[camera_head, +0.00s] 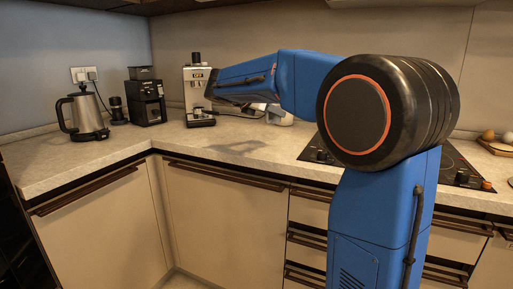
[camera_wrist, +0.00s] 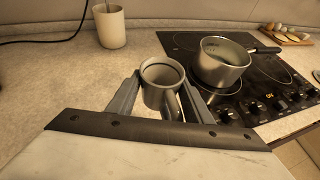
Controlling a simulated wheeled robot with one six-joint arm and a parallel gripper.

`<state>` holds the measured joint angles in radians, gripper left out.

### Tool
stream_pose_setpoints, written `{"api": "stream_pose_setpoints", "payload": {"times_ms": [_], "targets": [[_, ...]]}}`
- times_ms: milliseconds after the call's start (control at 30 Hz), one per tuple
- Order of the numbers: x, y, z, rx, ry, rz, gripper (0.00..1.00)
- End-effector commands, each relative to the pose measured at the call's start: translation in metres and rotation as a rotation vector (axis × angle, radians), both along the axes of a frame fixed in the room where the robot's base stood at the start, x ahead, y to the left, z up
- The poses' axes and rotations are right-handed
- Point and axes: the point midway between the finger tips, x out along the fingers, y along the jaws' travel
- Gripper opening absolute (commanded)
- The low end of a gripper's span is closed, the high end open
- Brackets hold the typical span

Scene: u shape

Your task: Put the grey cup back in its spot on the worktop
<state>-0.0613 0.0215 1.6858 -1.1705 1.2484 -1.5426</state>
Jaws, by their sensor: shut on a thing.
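The grey cup (camera_wrist: 161,73) is in the middle of the wrist view, upright or nearly so, with its open top facing the camera and its handle toward the near right. My gripper (camera_wrist: 163,92) is shut on it, one finger on each side. The cup is over the worktop (camera_wrist: 60,85), left of the hob; I cannot tell whether its base touches the surface. In the head view, my arm hides the cup and most of my gripper.
A metal pot (camera_wrist: 222,65) stands on the black hob (camera_wrist: 262,85), close to the cup's right. A cream container (camera_wrist: 110,28) stands behind left, near a black cable. The coffee machine (camera_head: 198,90), grinder (camera_head: 146,98) and kettle (camera_head: 84,115) are farther left. Worktop left of the cup is clear.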

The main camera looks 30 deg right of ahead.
Motion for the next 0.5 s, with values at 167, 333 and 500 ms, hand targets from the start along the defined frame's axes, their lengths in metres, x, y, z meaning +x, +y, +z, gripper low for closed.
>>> {"api": "stream_pose_setpoints", "payload": {"times_ms": [167, 333, 500], "targets": [[-0.006, 0.002, -0.019, -0.004, 0.0, -0.013, 0.2], [-0.005, 0.002, -0.048, -0.004, 0.001, -0.012, 0.2], [-0.005, 0.002, -0.062, -0.004, -0.001, -0.012, 0.2]]}}
